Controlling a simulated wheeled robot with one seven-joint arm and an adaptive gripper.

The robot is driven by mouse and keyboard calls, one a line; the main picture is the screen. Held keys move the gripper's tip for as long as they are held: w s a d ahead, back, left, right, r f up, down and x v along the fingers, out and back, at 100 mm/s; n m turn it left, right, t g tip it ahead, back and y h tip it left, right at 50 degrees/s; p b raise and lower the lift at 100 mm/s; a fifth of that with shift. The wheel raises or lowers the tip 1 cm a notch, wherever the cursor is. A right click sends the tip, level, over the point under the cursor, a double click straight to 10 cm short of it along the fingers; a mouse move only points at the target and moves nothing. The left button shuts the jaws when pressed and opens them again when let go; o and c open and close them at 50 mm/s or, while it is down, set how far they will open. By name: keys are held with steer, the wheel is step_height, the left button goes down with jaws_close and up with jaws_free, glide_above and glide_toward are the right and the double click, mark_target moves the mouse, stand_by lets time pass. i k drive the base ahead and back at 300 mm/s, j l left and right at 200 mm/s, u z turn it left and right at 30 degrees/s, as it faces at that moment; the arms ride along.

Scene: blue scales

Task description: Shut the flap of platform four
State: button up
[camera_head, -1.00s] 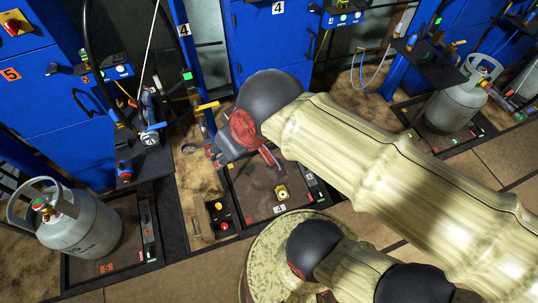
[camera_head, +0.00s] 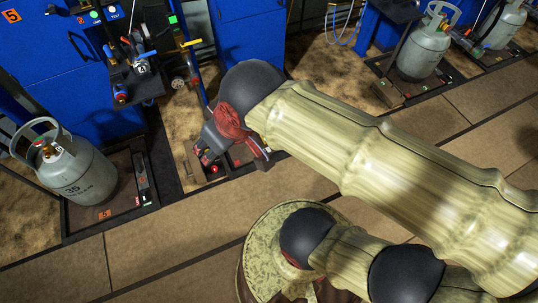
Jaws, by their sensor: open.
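Platform four (camera_head: 240,155) is mostly hidden behind my arm and gripper. Only a small dark part of it shows, and I cannot make out its flap or the flap's position. My gripper (camera_head: 236,158) hangs over this platform in front of the blue cabinets, below the dark and red wrist joint. It is open, with a grey finger part at left and a red part at right. I see nothing held between the fingers. Whether it touches the platform or the flap, I cannot tell.
A grey gas cylinder (camera_head: 72,178) stands on platform five (camera_head: 105,213) at left. A small box with a red button (camera_head: 213,170) is just left of my gripper. A black shelf with valves (camera_head: 138,85) stands behind. More cylinders (camera_head: 425,52) stand upper right.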

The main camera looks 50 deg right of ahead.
mark_target(197, 173)
steer(key=k+j, duration=0.3)
steer(key=z, duration=1.25)
steer(key=k+j, duration=0.1)
steer(key=j, duration=0.4)
steer(key=k+j, duration=0.1)
steer(key=j, duration=0.4)
steer(key=k+j, duration=0.1)
steer(key=j, duration=0.4)
steer(key=k+j, duration=0.1)
steer(key=j, duration=0.35)
steer(key=k+j, duration=0.1)
steer(key=j, duration=0.4)
steer(key=i+u, duration=0.4)
steer(key=i, duration=0.7)
